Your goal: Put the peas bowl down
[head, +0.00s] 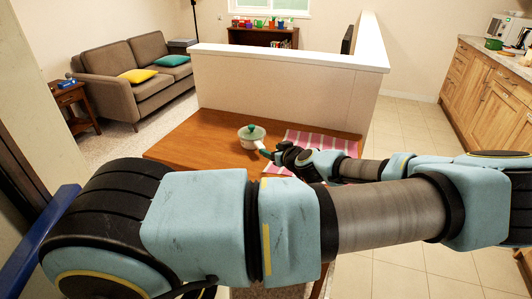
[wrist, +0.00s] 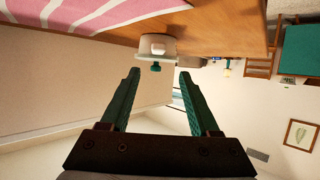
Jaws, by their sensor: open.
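The peas bowl (head: 252,140) is a pale, lidded bowl with a green knob on top. It stands upright on the wooden table (head: 195,137), left of the pink striped cloth (head: 312,140). It also shows upside down in the wrist view (wrist: 155,48), just beyond the fingertips. My gripper (head: 264,152) is close to the bowl's right front side in the head view. In the wrist view my gripper (wrist: 159,73) is open, with nothing between its green fingers. The bowl's contents are hidden.
A low white partition (head: 270,90) stands directly behind the table. The table is clear left of the bowl. A sofa (head: 140,70) is at the back left, and wooden counters (head: 485,88) line the right wall. My arm hides the table's front.

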